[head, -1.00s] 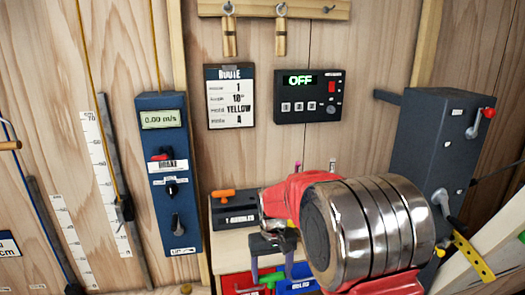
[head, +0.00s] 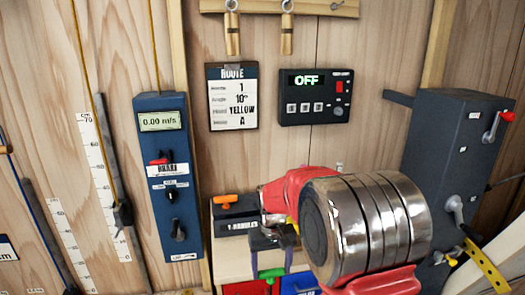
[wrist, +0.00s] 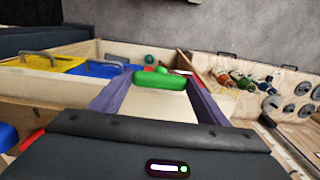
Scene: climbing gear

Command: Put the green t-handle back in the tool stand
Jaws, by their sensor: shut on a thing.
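The green t-handle (head: 270,273) is between the fingertips of my gripper (head: 271,266), and its green bar shows there in the wrist view (wrist: 160,80) too. My gripper has purple fingers (wrist: 115,92) and is shut on it. The handle's shaft cannot be made out. The tool stand (head: 237,226) is a dark block labelled T-HANDLES on a wooden ledge, left of and behind my gripper. An orange t-handle (head: 226,200) sits in it. My arm hides the stand's right part.
A red bin (head: 245,288) and a blue bin (head: 299,284) lie below the gripper. A blue-grey control box (head: 168,215) stands left of the stand. A dark unit with a crank (head: 450,150) stands right. A yellow bin (wrist: 50,66) shows in the wrist view.

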